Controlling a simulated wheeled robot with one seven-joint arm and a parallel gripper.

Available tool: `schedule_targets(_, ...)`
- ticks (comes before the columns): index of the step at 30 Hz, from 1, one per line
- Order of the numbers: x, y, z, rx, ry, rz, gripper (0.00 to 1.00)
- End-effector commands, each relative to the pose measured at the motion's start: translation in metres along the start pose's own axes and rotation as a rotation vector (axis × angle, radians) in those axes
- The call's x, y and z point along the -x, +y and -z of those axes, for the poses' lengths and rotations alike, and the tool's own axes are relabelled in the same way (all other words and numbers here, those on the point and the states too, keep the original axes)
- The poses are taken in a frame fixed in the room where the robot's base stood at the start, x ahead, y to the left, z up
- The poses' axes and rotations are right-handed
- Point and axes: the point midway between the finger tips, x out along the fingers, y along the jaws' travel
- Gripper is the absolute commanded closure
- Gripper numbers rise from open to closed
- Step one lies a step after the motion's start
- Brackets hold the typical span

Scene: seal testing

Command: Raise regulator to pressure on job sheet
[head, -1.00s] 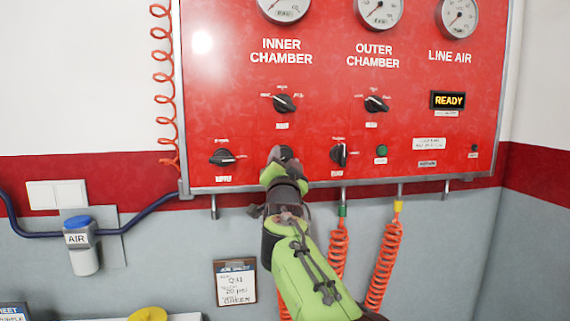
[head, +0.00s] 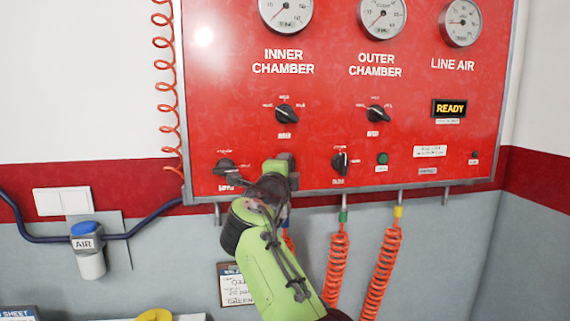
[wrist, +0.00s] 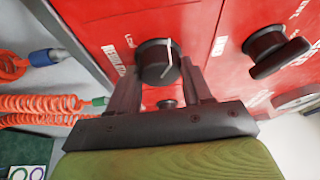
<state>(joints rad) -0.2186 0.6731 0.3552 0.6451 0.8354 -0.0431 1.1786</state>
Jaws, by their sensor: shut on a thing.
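The regulator (wrist: 155,62) is a round dark knob with a white pointer line on the red panel, its label partly readable beside it in the wrist view. My gripper (wrist: 160,88) has one finger on each side of the knob and is shut on it. In the head view my gripper (head: 284,166) is at the panel's lower edge and hides most of the knob.
The red panel (head: 330,90) carries inner chamber (head: 285,10), outer chamber (head: 381,16) and line air (head: 460,22) gauges. A supply knob (head: 225,166) and another black knob (head: 340,162) flank my gripper. Orange coiled hoses (head: 336,262) hang below. A lit display (head: 449,108) reads READY.

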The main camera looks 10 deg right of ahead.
Motion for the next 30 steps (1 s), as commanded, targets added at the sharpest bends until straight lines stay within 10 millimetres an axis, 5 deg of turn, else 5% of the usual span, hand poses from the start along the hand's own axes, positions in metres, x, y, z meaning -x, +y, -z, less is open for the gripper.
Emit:
schedule_targets(28, -0.0002, -0.0005, -0.0001, -0.177, 0.009, -0.073, 0.81)
schedule_targets(29, -0.0002, -0.0004, 0.0, -0.177, 0.009, -0.073, 0.46)
schedule_targets(30, -0.0002, -0.0005, 0.0, -0.177, 0.009, -0.073, 0.4)
